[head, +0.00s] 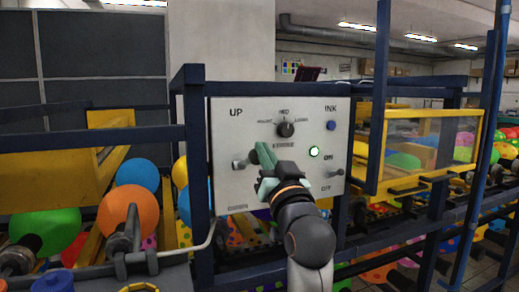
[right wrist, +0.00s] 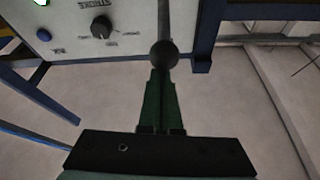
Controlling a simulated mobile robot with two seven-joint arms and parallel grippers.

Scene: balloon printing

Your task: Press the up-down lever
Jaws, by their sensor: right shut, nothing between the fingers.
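The up-down lever (head: 239,164) is a metal rod with a dark round knob on the left of a light grey control panel (head: 222,138), between the UP label and a label below it. My right gripper (head: 259,150), with green fingers, is shut and empty in front of the panel, just right of the lever. In the right wrist view, the dark knob and rod (right wrist: 165,53) are right at the tips of the shut fingers (right wrist: 158,80); I cannot tell whether they touch. My left gripper is not in view.
The panel also has a black dial (head: 285,129), a blue ink button (head: 331,125), a lit green light (head: 314,152) and an on-off lever (head: 335,173). Dark blue frame bars (head: 196,150) flank it. Balloons, including an orange one (head: 128,211), lie left.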

